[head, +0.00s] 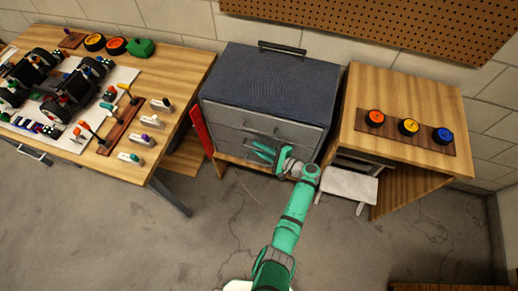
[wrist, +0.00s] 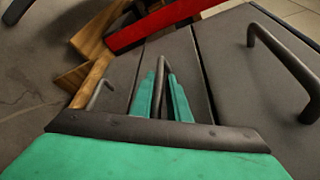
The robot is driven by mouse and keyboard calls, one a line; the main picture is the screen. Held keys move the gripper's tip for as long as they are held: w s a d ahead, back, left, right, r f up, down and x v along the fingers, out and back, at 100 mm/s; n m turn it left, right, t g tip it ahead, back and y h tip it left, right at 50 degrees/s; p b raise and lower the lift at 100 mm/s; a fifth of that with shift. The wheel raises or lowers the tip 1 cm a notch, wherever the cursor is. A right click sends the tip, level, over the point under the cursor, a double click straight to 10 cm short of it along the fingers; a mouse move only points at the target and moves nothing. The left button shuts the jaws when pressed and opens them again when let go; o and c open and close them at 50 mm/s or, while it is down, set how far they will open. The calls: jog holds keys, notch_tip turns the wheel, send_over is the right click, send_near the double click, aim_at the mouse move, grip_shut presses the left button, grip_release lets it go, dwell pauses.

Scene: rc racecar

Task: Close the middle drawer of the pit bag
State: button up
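The pit bag (head: 285,85) is a dark blue-grey box with several grey drawers in its front. In the wrist view the middle drawer front (wrist: 182,58) lies between two dark seams and looks nearly flush with its neighbours; its exact gap is hard to judge. My gripper (head: 259,150) is at the drawer fronts. In the wrist view its teal fingers (wrist: 162,80) stand on both sides of the middle drawer's dark handle (wrist: 161,66), with a narrow space between them. Whether they press on the handle is not clear. My gripper hides part of the lower front in the head view.
Another drawer handle (wrist: 285,65) stands at the right in the wrist view. A red panel (head: 201,128) is at the pit bag's left side. A workbench (head: 185,65) with car parts is on the left, and a wooden cabinet (head: 385,85) with wheels on the right. Floor in front is clear.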

jog(key=shift+d, duration=0.15)
jog(key=v, duration=1)
jog(key=shift+s+d, duration=0.2)
jog(key=shift+s, duration=0.05)
dwell(0.4)
